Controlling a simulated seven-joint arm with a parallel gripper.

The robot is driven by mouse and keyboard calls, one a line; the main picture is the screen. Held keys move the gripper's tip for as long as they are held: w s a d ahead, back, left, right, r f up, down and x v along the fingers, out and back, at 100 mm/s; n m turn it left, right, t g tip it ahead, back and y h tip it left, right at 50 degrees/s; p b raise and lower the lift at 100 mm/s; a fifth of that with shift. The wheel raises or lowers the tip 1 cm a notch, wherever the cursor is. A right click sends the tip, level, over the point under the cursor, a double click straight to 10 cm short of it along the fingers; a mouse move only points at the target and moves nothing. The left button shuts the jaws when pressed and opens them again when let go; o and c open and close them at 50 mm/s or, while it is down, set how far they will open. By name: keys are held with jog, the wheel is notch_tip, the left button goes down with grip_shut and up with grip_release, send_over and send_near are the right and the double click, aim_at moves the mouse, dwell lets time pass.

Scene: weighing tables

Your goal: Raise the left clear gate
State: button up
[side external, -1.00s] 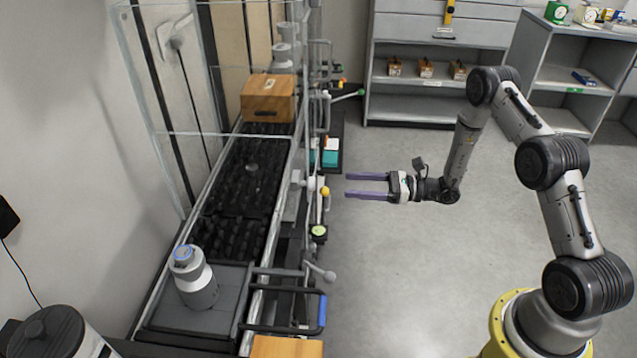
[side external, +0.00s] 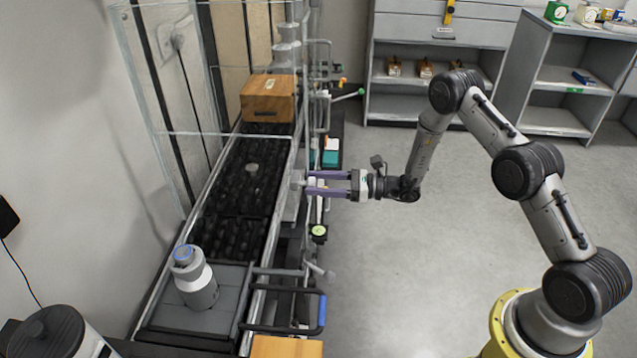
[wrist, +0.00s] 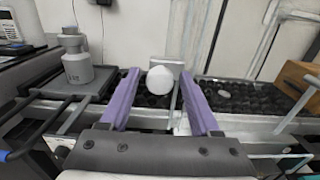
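Clear panels (side external: 172,105) stand over the black roller conveyor in the side external view. I cannot tell for certain which is the left clear gate. My gripper (side external: 310,182) has reached the near side of the conveyor with its purple fingers level and apart. In the wrist view, a white round knob (wrist: 160,79) shows between the open fingers (wrist: 162,74). I cannot tell whether they touch it. A pale plate is partly visible behind the knob. In the side external view the fingers partly hide the knob area.
A white-grey bottle (side external: 194,280) stands on a flat platform at the conveyor's near end. A wooden box (side external: 268,98) sits farther along the rollers. Black handle bars (side external: 300,292) and thin pipes jut out along the conveyor's right side.

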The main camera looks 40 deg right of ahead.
grip_shut()
dwell(1.2)
